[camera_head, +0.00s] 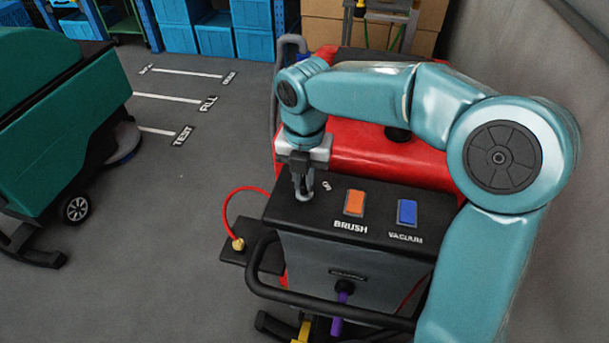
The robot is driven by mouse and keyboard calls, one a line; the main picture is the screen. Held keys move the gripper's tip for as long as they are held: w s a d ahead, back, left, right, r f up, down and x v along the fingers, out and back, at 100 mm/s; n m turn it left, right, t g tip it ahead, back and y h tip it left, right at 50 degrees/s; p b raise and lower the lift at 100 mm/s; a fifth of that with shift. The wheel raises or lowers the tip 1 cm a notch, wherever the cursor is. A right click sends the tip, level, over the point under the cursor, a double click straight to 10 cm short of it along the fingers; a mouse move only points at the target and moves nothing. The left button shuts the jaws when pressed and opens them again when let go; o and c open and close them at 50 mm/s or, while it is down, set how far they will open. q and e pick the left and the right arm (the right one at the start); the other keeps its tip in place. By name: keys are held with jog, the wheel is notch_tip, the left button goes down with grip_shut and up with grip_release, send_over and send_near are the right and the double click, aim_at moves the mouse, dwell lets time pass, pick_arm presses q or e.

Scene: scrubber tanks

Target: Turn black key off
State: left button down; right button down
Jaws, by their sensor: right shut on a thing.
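My right arm reaches in from the right, and its gripper (303,192) points down at the left end of the black control panel (383,198) of a red floor scrubber (350,155). The fingers are shut on the black key at the panel top. The key itself is hidden by the fingers, so I cannot tell its turn angle. A small white mark shows just right of the fingers. My left gripper is not in view.
An orange BRUSH switch (355,202) and a blue VACUUM switch (407,212) sit right of the gripper. A black handlebar (330,306) runs in front. A red hose (232,203) curves at the left. A green scrubber (55,115) stands far left, with open floor between.

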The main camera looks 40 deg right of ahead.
aim_at(304, 180)
jog(key=c, duration=1.1)
grip_release()
jog(key=shift+f, duration=0.15)
jog(key=shift+c, duration=0.2)
notch_tip(304, 180, up, 16)
jog(key=p, duration=0.1)
jog(key=shift+r, duration=0.25)
